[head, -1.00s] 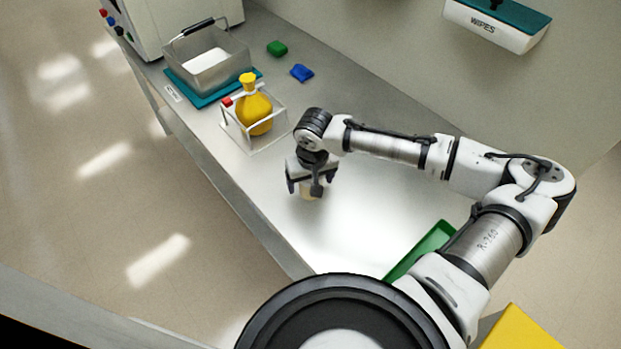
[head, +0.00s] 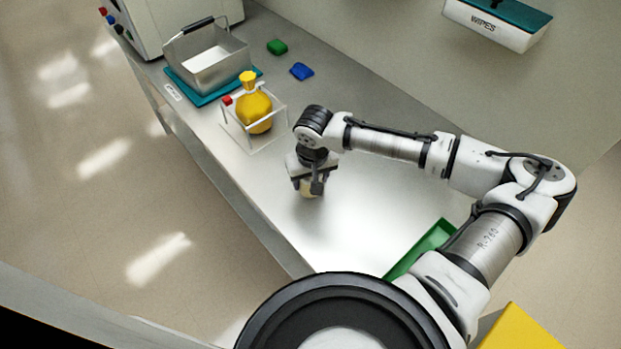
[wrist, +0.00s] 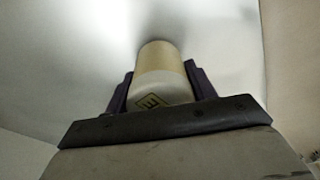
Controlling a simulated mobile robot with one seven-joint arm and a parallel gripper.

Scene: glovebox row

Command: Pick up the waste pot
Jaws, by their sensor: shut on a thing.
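The waste pot (head: 309,190) is a small cream-coloured cylinder on the metal bench. In the wrist view the pot (wrist: 160,72) shows a pale yellowish upper part and a white part with a dark-edged yellow label. My gripper (head: 308,187) points down over the pot, with one finger on each side of it. In the wrist view the fingers of my gripper (wrist: 160,88) are shut on the pot. The pot's underside is hidden, and I cannot tell whether it touches the bench.
A clear holder (head: 267,141) with a yellow flask (head: 254,110) stands up-left of my gripper. Beyond are a metal basket (head: 208,72) on a teal mat, a green item (head: 277,47) and a blue item (head: 301,71). A green tray (head: 428,246) lies near my arm. The bench right of the pot is clear.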

